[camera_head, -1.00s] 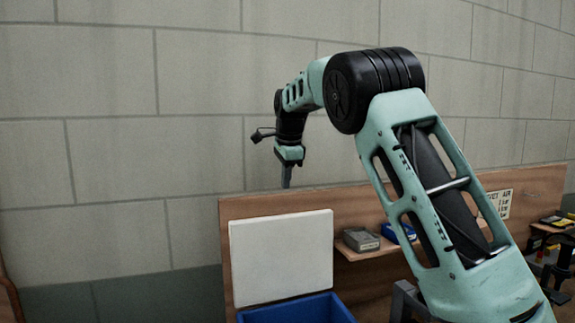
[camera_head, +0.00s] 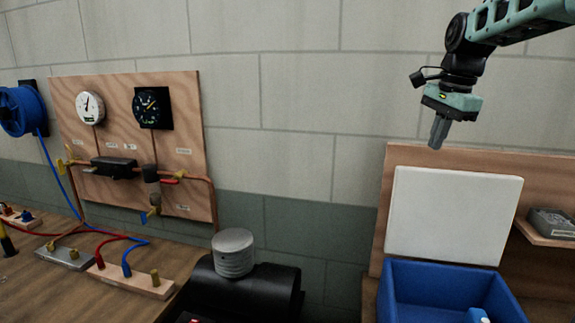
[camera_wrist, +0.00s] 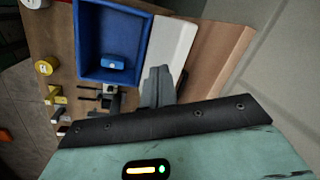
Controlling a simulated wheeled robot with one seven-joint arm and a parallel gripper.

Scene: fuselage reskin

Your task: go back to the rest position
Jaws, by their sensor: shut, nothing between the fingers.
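My gripper (camera_head: 439,132) hangs at the upper right of the head view, pointing down, with its fingers together and nothing between them. It is in the air above the white panel (camera_head: 452,215) and the blue bin (camera_head: 395,303), touching neither. In the wrist view my gripper (camera_wrist: 158,75) shows as grey fingers close together. The same blue bin (camera_wrist: 84,45) and part of the white panel (camera_wrist: 172,50) lie beyond them.
A small blue and white item (camera_wrist: 114,62) lies in the bin. A grey box (camera_head: 552,222) sits on a shelf at the right. A gauge board (camera_head: 190,100), hose reel (camera_head: 18,112) and black cylinder with a ribbed cap (camera_head: 233,253) are to the left. The air before the wall is clear.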

